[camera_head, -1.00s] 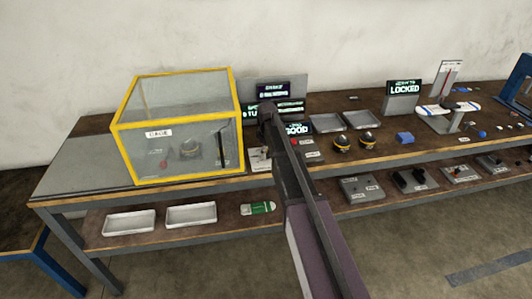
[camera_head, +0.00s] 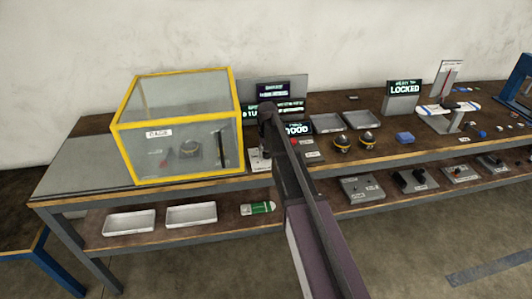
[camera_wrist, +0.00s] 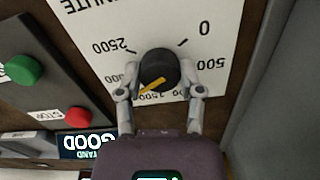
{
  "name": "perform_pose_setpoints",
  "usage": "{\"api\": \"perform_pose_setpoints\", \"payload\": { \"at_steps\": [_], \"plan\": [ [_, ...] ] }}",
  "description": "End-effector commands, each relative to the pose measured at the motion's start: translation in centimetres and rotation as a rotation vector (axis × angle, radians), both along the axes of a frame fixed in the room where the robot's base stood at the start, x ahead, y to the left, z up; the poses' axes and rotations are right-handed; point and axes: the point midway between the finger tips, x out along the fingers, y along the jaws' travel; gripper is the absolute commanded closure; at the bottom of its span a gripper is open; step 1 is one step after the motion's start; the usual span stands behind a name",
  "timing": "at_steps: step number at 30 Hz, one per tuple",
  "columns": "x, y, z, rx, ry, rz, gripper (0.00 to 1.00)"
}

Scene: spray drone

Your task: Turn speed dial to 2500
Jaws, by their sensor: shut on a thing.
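The speed dial (camera_wrist: 158,68) is a round black knob with a yellow pointer line, on a white scale plate (camera_wrist: 85,20). In the wrist view the pointer is toward the lower left, near the 1500 mark. The 2500 mark is at the upper left of the knob, and 0 and 500 are on the right. My gripper (camera_wrist: 159,70) has one finger on each side of the knob and is shut on it. The left finger covers part of the scale between 1500 and 2500. In the head view my arm hides the dial.
A green button (camera_wrist: 22,69) and a red button (camera_wrist: 76,118) are on a dark box left of the dial. A display reading GOOD (camera_wrist: 88,143) is below.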

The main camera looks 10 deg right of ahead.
Motion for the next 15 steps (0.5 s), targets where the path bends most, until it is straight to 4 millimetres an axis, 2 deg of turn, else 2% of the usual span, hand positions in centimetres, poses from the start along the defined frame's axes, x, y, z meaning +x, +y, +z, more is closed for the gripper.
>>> {"api": "perform_pose_setpoints", "payload": {
  "at_steps": [15],
  "plan": [
    [-0.28, 0.03, -0.05, 0.000, 0.006, -0.491, 0.99]
  ]
}}
